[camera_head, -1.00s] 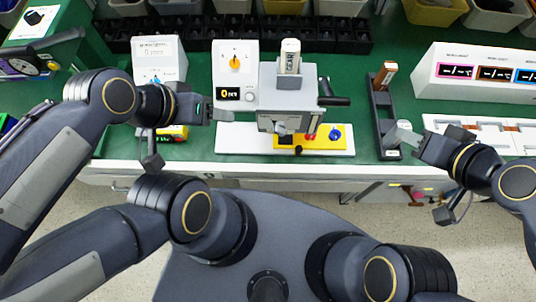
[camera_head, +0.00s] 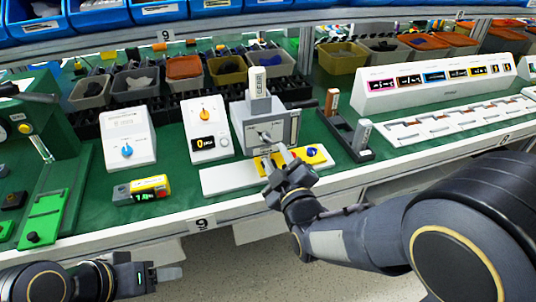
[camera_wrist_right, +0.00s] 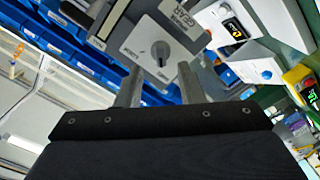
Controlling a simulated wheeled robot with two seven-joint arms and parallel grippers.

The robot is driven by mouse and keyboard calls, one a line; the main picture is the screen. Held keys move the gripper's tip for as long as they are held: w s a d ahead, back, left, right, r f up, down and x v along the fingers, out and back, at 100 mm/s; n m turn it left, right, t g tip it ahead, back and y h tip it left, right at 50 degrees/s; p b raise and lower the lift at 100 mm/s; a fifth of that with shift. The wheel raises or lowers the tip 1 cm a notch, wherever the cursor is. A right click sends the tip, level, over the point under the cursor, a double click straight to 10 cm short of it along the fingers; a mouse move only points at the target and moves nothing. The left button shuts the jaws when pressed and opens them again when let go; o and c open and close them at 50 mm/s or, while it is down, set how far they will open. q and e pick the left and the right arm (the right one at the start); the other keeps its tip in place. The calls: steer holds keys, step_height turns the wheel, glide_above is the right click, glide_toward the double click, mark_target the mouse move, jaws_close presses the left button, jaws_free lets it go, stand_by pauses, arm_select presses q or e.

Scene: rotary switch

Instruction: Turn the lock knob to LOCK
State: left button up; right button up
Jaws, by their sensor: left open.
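A grey box (camera_head: 255,120) stands on the bench with a small grey knob (camera_head: 264,137) on its front. In the right wrist view the round grey knob (camera_wrist_right: 160,50) sits on a pale labelled panel (camera_wrist_right: 150,38); its lettering is too blurred to read surely. My right gripper (camera_head: 277,158) is just in front of and below the box. In the wrist view its two fingers (camera_wrist_right: 158,78) are apart, with the knob ahead between their tips; I see no contact. My left gripper (camera_head: 176,272) is open and empty, low at the front left, away from the bench.
A yellow plate with a blue knob (camera_head: 312,152) lies beside my right gripper. White boxes with a blue dial (camera_head: 127,151) and an orange dial (camera_head: 204,115) stand to the left. A black bracket (camera_head: 347,135) stands to the right. Bins line the back.

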mark_target(268, 143)
steer(key=shift+x, duration=2.4)
steer(key=shift+c, duration=0.2)
jaws_close()
